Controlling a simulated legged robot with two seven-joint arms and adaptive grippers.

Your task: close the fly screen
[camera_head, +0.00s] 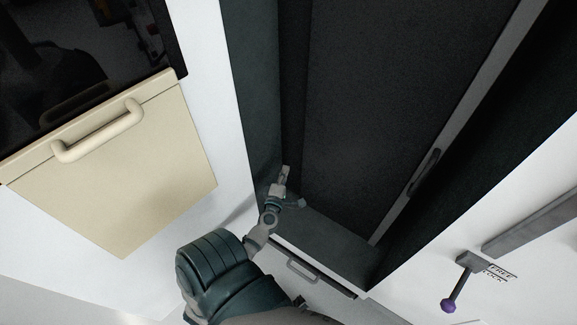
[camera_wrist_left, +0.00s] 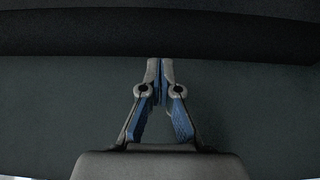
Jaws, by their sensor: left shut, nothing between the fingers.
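The fly screen (camera_head: 385,90) looks like a dark mesh panel across the dark-framed doorway in the head view. A slanting grey bar (camera_head: 467,105) runs along its right side and carries a dark grip (camera_head: 424,171). My left gripper (camera_head: 286,171) is at the lower left of the doorway, close to the dark left frame and well left of the grip. In the left wrist view my left gripper (camera_wrist_left: 160,68) has its fingertips together, with nothing between them, before a dark surface. Whether it touches that surface is unclear. My right gripper is out of view.
A beige cabinet front (camera_head: 120,185) with a bar handle (camera_head: 98,132) stands at the left. A small grey handle (camera_head: 301,271) is below the doorway. At the lower right a lever with a purple knob (camera_head: 448,306) sits beside a FREE/LOCK label (camera_head: 502,271).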

